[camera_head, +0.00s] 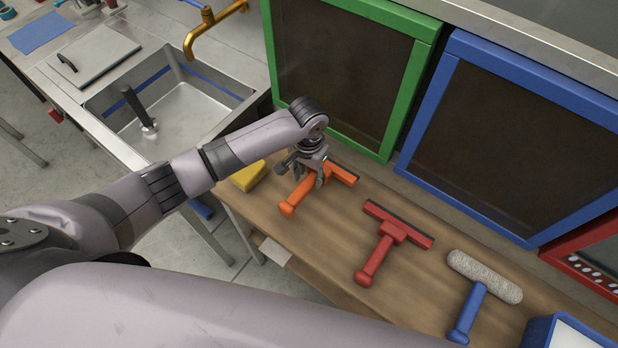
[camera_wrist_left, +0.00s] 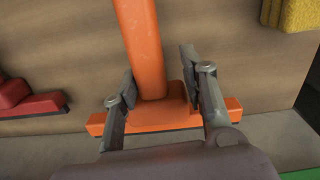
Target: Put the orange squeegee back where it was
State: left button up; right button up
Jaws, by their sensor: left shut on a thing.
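The orange squeegee (camera_head: 300,192) is on or just above the wooden bench, between the yellow sponge and the red squeegee; I cannot tell whether it touches the wood. My left gripper (camera_head: 312,172) is over it, its fingers around the handle close to the head. In the left wrist view the orange squeegee (camera_wrist_left: 144,50) runs between the two fingers of the left gripper (camera_wrist_left: 158,95), with its head across the lower part of the view. The fingers partly hide the head. My right gripper is not in view.
A red squeegee (camera_head: 376,255) and a grey-headed roller with a blue handle (camera_head: 472,305) lie to the right on the bench (camera_head: 330,238). A yellow sponge (camera_head: 248,176) is to the left. Green (camera_head: 400,95) and blue (camera_head: 428,110) framed panels stand behind. A sink (camera_head: 180,112) is further left.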

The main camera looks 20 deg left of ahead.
aim_at(309, 175)
pick_arm(q)
jog(key=shift+f, duration=1.3)
jog(key=shift+f, duration=0.15)
jog(key=o, duration=1.1)
notch_tip(309, 175, up, 12)
jog(key=shift+r+b, duration=0.2)
jog(key=shift+b, duration=0.35)
